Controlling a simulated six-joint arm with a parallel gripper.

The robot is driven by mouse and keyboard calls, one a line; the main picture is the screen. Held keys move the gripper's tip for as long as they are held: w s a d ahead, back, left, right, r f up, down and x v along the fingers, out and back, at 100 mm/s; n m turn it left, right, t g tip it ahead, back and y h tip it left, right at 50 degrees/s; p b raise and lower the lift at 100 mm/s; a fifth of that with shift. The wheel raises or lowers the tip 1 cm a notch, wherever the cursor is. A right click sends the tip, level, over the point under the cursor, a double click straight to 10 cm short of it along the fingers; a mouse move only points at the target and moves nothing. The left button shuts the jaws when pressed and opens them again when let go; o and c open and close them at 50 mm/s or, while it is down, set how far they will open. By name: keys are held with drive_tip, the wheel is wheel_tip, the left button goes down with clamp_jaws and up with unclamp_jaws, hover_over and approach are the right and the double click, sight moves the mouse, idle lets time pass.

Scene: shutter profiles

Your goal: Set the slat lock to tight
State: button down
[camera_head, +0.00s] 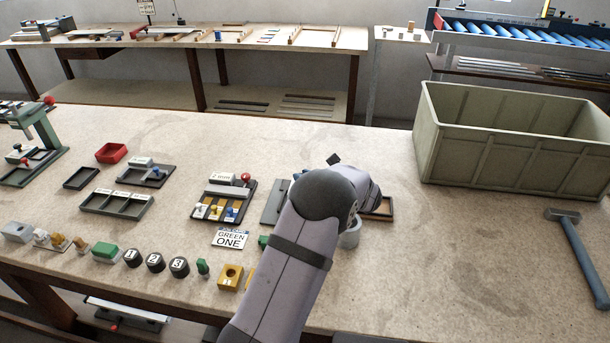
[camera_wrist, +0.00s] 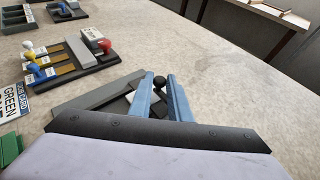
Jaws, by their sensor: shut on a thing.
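In the wrist view, my gripper (camera_wrist: 160,80) has its two blue fingers on either side of a black ball knob (camera_wrist: 159,83) and is shut on it. The knob stands at the far end of a grey plate device (camera_wrist: 95,96), which I take to be the slat lock. A white piece and a dark piece show partly between and beside the fingers. In the head view, the grey device (camera_head: 274,203) shows only at its left part; my arm hides the knob and my fingertips. Markings for tight are not readable.
A dark board with white, yellow and blue knobs and a red button (camera_head: 245,177) stands left of the device. A GREEN ONE card (camera_head: 230,238) lies in front. A brown tray (camera_head: 382,210) is to the right.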

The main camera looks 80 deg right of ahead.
drive_tip(key=c, duration=1.7)
unclamp_jaws()
wheel_tip(320, 180, up, 10)
drive_tip(key=shift+b, duration=0.6)
